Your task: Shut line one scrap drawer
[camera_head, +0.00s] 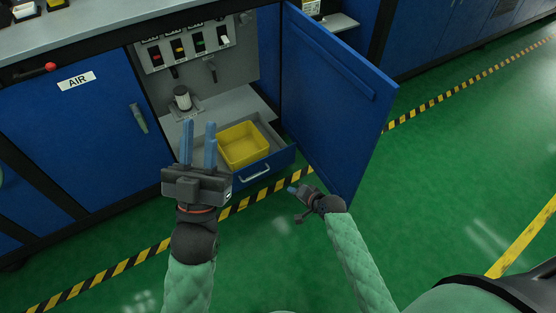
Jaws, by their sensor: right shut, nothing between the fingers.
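The scrap drawer, with its blue front (279,166) and a pale bar handle (254,173), stands pulled out at the bottom of the open cabinet. A yellow bin (242,146) sits inside it. My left gripper (198,126) is open and empty, its two blue fingers pointing up the picture. It shows just left of the drawer and covers part of the cabinet's lower edge. My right gripper (291,188) is shut and empty, below and right of the handle, apart from the drawer front. No label on the drawer is readable.
A blue cabinet door (335,100) hangs wide open right of the drawer. Above the drawer are a shelf with a white-topped canister (182,97) and a panel of coloured switches (185,48). A blue AIR door (75,115) is at left. Green floor is clear beyond the striped tape.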

